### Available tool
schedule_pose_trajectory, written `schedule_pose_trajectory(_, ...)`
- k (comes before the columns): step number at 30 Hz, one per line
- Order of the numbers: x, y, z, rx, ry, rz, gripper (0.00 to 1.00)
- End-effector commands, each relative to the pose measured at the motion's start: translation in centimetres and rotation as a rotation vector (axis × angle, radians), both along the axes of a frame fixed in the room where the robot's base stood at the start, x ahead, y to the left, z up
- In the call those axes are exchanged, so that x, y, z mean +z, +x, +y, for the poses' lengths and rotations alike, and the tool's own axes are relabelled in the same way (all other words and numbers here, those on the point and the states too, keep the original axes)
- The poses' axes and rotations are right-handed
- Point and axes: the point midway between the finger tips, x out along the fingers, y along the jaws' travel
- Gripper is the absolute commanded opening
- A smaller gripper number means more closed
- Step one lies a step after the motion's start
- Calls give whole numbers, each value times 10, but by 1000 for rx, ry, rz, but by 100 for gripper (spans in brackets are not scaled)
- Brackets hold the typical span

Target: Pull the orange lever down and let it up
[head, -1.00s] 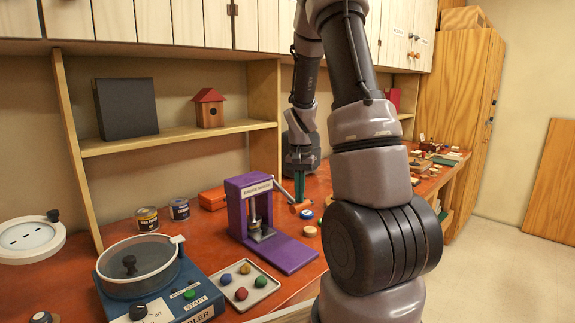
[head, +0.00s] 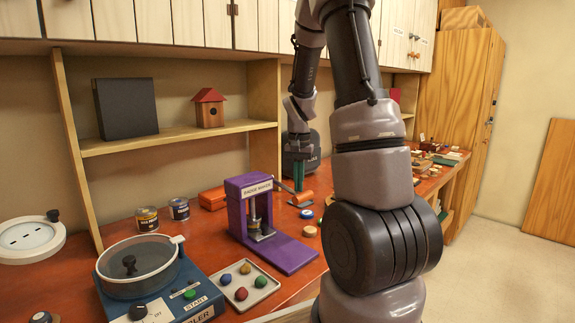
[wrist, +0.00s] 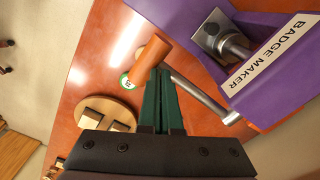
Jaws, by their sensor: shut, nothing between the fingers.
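The purple badge maker (head: 249,190) stands upright on the red bench in the head view; its labelled top (wrist: 268,62) fills the right of the wrist view. Its lever has a metal rod and an orange handle (head: 302,198), which the wrist view shows as an orange cylinder (wrist: 151,55). The rod slopes down from the press to the handle. My gripper (head: 298,188) points down with its green fingers shut and empty. The fingertips (wrist: 161,74) are at the handle, close to where the rod joins it; I cannot tell whether they touch.
A small tray (head: 263,291) of coloured pieces and a blue-based machine (head: 160,290) stand in front and to the left. Two tins, an orange box (head: 212,198) and small round discs are near the press. A shelf (head: 170,138) is behind.

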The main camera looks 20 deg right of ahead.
Motion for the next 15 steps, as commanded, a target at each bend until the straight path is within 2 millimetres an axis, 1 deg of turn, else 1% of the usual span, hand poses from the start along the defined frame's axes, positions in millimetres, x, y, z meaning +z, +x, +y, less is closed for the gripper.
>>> schedule_pose_trajectory(1, 7, 1, 0, 0, 0, -4, 0)
schedule_pose_trajectory(15, 63, 0, 0, 0, 0, -1, 0)
